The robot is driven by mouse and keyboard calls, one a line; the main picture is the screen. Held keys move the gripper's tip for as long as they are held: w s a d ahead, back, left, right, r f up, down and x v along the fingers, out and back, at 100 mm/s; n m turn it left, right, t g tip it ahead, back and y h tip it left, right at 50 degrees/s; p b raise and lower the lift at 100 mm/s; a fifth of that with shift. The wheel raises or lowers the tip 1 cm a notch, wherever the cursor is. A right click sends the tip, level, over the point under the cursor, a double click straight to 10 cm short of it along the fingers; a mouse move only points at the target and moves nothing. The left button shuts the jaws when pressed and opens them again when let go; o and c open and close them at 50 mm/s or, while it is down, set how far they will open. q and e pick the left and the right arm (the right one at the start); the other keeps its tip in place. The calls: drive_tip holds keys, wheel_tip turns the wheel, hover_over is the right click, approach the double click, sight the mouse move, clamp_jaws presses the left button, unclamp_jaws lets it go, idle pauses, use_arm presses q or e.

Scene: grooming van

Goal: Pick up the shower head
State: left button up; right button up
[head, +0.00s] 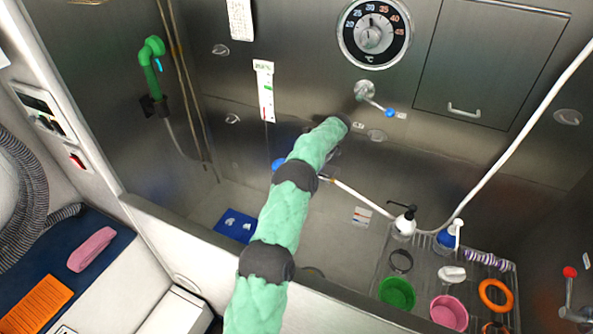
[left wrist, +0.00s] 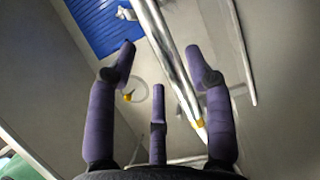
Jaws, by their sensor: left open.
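The green shower head (head: 151,60) stands upright in a black wall holder (head: 155,105) on the left wall of the tub in the head view. A pale hose hangs below it. A green-sleeved arm of mine reaches up over the middle of the tub, well to the right of the shower head; its hand is hidden there. In the left wrist view my left gripper (left wrist: 160,60) has its purple fingers spread open over the tub floor. A shiny grey tube (left wrist: 165,50) passes behind the fingers, and I cannot tell what it is. My right gripper is not in view.
A blue mat (head: 237,225) lies on the tub floor. A white hose (head: 520,135) crosses the right side. A wire rack (head: 378,262) holds bottles, cups and rings. The tub's front rim (head: 180,227) runs below. A blue object (head: 278,163) is partly hidden by my arm.

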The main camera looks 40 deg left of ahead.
use_arm(q)
drive_tip(key=x, duration=0.4)
drive_tip(key=shift+s+b, duration=0.1)
drive_tip(key=shift+b, duration=0.25)
clamp_jaws()
drive_tip(key=shift+r, duration=0.2)
